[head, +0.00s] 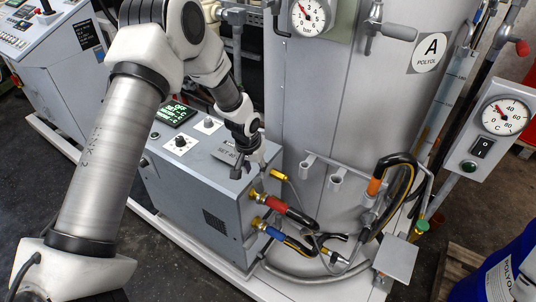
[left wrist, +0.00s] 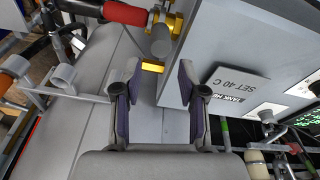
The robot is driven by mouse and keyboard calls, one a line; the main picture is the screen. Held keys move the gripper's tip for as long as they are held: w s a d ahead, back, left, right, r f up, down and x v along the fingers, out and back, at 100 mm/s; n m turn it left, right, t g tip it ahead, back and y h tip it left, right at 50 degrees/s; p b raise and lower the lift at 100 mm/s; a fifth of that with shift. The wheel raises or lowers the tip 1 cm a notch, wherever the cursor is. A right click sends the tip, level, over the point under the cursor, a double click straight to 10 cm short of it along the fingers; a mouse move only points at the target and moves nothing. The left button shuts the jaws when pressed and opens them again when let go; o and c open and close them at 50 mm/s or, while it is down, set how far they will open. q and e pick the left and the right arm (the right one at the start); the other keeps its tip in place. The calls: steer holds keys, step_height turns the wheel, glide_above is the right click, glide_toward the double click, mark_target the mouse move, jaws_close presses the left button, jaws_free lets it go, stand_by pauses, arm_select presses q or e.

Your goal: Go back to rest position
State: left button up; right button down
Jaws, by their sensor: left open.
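My left gripper (head: 249,168) hangs over the right side of the grey control box (head: 205,208), close to the tall grey tank marked A POLYOL (head: 330,95). In the left wrist view my left gripper (left wrist: 160,75) has its two fingers spread, with nothing between them but the grey surface and a brass fitting (left wrist: 153,67) beyond. I cannot tell whether a finger touches the box. My right gripper is in neither view.
Red (head: 275,206) and blue (head: 270,231) hose fittings stick out of the box. A black hose with an orange sleeve (head: 375,186) hangs on the tank's front bracket. A gauge panel (head: 490,125) and a blue drum (head: 495,275) stand at right. Dark floor is open at lower left.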

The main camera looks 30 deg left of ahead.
arm_select(q)
steer(key=s+d+f+g+b, duration=0.2)
steer(key=s+d+f, duration=0.1)
steer(key=s+f, duration=0.6)
steer(key=s+d+f+g+b, duration=0.2)
steer(key=s+d+f, duration=0.1)
steer(key=s+f, duration=0.55)
steer(key=s+d+f+m+t+b, duration=0.1)
steer(key=s+d, duration=0.1)
steer(key=s, duration=1.2)
steer(key=shift+f+t, duration=0.2)
steer(key=shift+t, duration=0.2)
steer(key=shift+s+d, duration=0.15)
